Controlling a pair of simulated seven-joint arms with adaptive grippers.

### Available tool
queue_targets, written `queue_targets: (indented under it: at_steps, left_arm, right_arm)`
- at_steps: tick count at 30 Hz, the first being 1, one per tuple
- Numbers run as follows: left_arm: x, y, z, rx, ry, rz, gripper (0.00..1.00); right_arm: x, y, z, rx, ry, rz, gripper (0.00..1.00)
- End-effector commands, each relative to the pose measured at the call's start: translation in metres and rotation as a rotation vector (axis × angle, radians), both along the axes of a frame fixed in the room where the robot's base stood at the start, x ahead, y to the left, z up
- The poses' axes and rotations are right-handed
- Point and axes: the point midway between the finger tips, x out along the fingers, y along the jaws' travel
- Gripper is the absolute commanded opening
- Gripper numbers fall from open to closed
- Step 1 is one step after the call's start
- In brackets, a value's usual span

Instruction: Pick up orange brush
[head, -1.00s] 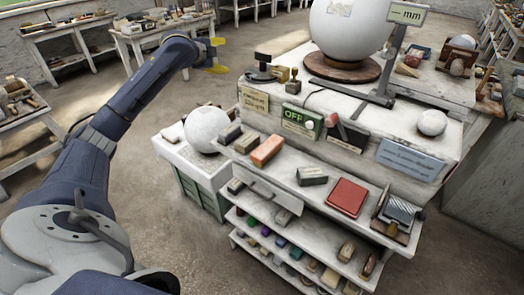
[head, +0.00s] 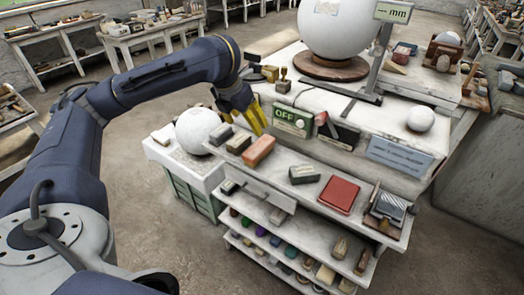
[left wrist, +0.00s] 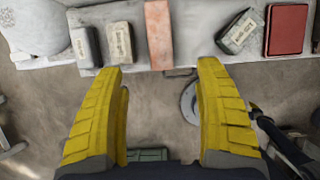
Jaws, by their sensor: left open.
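The orange brush (head: 259,151) is a brick-like block lying on the top shelf of the bench. It also shows in the left wrist view (left wrist: 158,35), at the top centre, lengthwise up the picture. My left gripper (head: 256,122) has yellow fingers, spread apart and empty, above the shelf just behind the brush in the head view. In the left wrist view the fingers (left wrist: 160,72) are wide apart, with the brush beyond their tips and roughly centred between them. My right gripper is not in view.
Two grey-topped blocks (head: 238,143) lie left of the brush. A dark block (head: 304,174) and a red pad (head: 339,194) lie to its right. A green OFF sign (head: 293,120) stands behind. A white sphere (head: 198,130) sits on the crate at left.

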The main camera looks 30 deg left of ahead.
Motion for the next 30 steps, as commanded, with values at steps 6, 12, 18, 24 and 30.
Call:
queue_targets:
  at_steps: [6, 12, 18, 24, 30]
  left_arm:
    - [0.01, -0.001, -0.028, 0.002, 0.007, -0.004, 0.71]
    - [0.022, -0.002, -0.058, 0.001, 0.007, -0.001, 0.71]
    - [0.034, -0.002, -0.086, 0.0, 0.005, -0.001, 0.71]
    - [0.042, -0.002, -0.104, 0.001, 0.003, -0.001, 0.71]
    - [0.045, -0.003, -0.11, 0.0, 0.001, -0.001, 0.71]
  right_arm:
    - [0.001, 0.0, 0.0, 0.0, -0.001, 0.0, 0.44]
    - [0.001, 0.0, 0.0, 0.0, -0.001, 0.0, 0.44]
    - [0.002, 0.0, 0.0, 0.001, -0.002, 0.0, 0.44]
    - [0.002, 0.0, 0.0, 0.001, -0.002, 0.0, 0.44]
    - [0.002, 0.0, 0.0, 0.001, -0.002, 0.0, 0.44]
